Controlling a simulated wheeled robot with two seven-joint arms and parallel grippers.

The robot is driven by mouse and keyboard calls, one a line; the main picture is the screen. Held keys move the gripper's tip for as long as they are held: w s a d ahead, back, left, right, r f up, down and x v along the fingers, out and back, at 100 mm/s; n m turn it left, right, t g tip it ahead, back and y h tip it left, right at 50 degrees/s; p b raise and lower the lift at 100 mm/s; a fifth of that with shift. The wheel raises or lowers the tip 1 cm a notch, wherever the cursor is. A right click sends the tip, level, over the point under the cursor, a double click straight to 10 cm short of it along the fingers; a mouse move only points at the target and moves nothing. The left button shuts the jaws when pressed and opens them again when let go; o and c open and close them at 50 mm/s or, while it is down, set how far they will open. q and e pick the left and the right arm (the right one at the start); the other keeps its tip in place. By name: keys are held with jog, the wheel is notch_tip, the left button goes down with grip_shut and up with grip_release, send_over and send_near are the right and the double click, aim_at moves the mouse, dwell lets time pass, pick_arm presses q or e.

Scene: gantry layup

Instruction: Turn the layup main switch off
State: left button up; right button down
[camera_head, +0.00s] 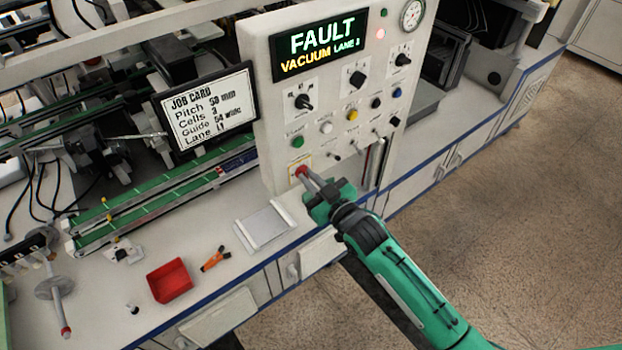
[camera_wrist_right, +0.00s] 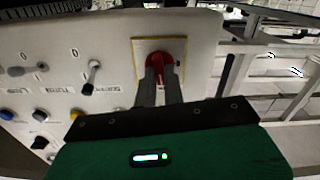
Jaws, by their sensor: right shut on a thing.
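The main switch (camera_head: 300,171) is a red rotary handle on a yellow-edged plate at the lower left of the white control panel (camera_head: 268,98). In the right wrist view the red switch (camera_wrist_right: 154,58) sits between my fingertips. My right gripper (camera_head: 307,177) is shut on the red switch, its two grey fingers (camera_wrist_right: 158,85) on either side of it. The fingers hide part of the handle, so I cannot tell its exact angle. The panel display (camera_head: 319,45) reads FAULT, VACUUM LANE 3. My left gripper is not in view.
Knobs, coloured buttons and small toggles (camera_head: 352,143) crowd the panel above the switch. A job card screen (camera_head: 205,107) stands left of it. A grey tray (camera_head: 266,230), red bin (camera_head: 169,280) and orange tool (camera_head: 215,258) lie on the bench. Open floor lies at right.

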jog(key=shift+s+a+f+n, duration=0.1)
jog(key=shift+f+n, duration=0.05)
jog(key=shift+n, duration=3.8)
jog(key=shift+f+n, duration=0.1)
jog(key=shift+n, duration=4.15)
jog(key=c, duration=1.5)
grip_release()
jog(key=shift+s, duration=0.1)
jog(key=b+v, duration=0.4)
jog(key=v, duration=0.9)
jog(key=shift+s+d, duration=0.25)
